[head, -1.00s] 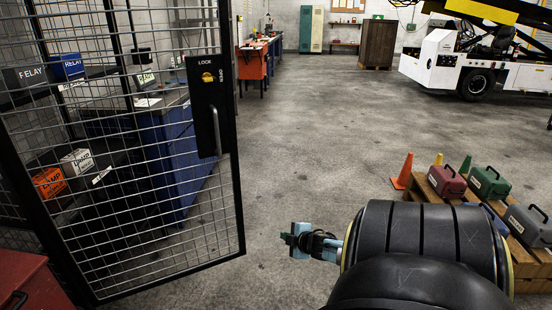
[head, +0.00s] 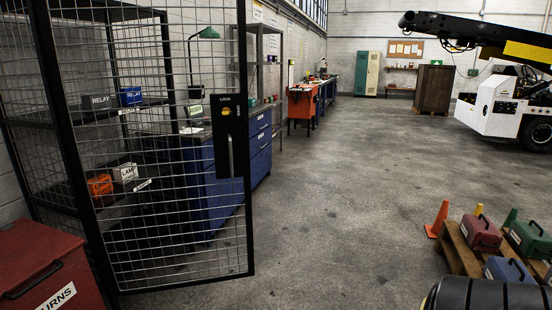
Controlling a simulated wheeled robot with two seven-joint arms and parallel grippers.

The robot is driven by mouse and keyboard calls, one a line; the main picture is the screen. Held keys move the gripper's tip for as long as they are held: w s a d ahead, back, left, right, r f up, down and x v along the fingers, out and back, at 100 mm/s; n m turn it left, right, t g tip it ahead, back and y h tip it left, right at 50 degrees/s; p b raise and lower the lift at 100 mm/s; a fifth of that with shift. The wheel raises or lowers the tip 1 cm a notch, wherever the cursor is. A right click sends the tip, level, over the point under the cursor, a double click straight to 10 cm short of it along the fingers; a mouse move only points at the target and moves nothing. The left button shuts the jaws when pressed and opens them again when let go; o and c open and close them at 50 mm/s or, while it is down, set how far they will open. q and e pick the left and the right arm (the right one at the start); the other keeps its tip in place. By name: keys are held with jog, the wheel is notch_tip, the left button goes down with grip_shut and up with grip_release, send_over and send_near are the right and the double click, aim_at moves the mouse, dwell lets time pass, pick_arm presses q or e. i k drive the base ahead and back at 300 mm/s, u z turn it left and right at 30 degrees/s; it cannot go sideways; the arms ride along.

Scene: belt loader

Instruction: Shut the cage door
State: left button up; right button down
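The cage door (head: 249,225) is a black-framed wire mesh panel at the left of the head view. It stands open, with its free right edge apart from any post. A black lock plate (head: 221,160) with a yellow knob and an upright grey handle (head: 231,156) is on that free edge. Through the mesh I see cage shelves with an orange box (head: 100,185), a white box (head: 125,172), a blue box (head: 131,96) and a grey relay box (head: 97,101).
A red chest (head: 40,262) stands at the lower left, close to the door. Blue drawer cabinets (head: 258,150) stand behind the door. A pallet (head: 458,250) with toolboxes and an orange cone (head: 437,219) are at the right. The middle floor (head: 340,200) is clear.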

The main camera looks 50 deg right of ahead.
aim_at(230, 133)
jog(key=u, duration=0.4)
jog(key=k, duration=0.25)
jog(key=z, duration=1.45)
jog(key=i, duration=0.75)
